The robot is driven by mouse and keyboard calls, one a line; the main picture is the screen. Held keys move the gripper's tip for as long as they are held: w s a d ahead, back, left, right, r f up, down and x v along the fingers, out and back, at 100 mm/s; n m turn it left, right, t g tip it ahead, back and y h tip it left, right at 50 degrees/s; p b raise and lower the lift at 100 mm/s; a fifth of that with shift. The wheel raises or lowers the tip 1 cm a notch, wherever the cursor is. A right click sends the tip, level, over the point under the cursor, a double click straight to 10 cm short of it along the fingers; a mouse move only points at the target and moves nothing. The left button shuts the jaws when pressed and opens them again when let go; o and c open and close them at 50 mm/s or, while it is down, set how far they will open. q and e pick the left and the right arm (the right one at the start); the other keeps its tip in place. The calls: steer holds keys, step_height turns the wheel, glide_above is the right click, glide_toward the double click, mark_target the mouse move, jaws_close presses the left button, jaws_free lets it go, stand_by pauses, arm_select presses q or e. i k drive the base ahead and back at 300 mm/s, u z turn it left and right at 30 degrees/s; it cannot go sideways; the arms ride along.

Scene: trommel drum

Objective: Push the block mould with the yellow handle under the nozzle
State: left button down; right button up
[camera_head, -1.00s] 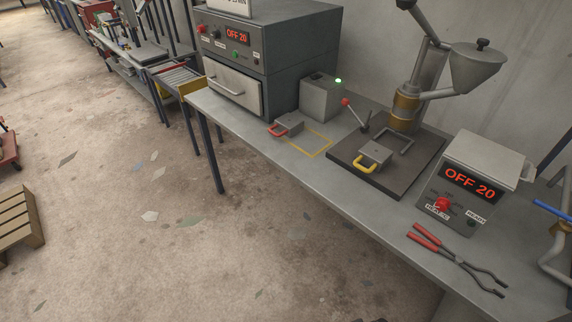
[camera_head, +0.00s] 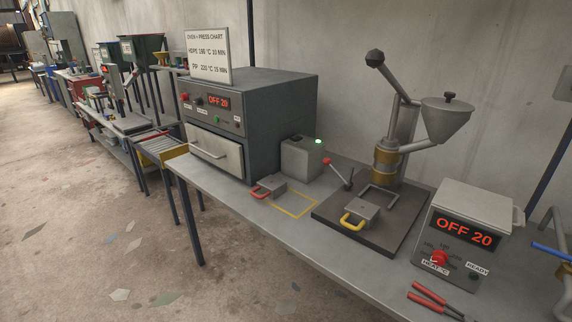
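The block mould with the yellow handle (camera_head: 363,213) is a small grey block on the dark base plate (camera_head: 325,217) of the injection press. Its yellow handle points to the front left. A U-shaped metal bracket (camera_head: 379,196) lies just behind it on the plate. The press column with a brass-coloured barrel (camera_head: 386,158) stands behind the bracket, with a grey hopper (camera_head: 446,122) to its right. The nozzle tip under the barrel is hard to make out. The mould sits in front of the barrel, not directly below it. Neither gripper shows.
A similar mould with a red handle (camera_head: 270,186) sits left, beside a yellow outlined square (camera_head: 293,205). An oven (camera_head: 250,120), a grey box with a green light (camera_head: 302,158), a red-knobbed lever (camera_head: 341,175), a control box reading OFF 20 (camera_head: 468,235) and red-handled pliers (camera_head: 437,300) surround it.

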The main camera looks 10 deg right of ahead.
mark_target(360, 212)
steer(key=u, duration=0.55)
steer(key=k, duration=1.35)
steer(key=u, duration=0.65)
steer(key=i, duration=1.5)
steer(key=z, duration=0.15)
steer(key=i, duration=1.6)
steer(key=z, duration=1.6)
steer(key=i, duration=1)
steer(key=z, duration=1.05)
steer(key=i, duration=0.2)
steer(key=z, duration=0.2)
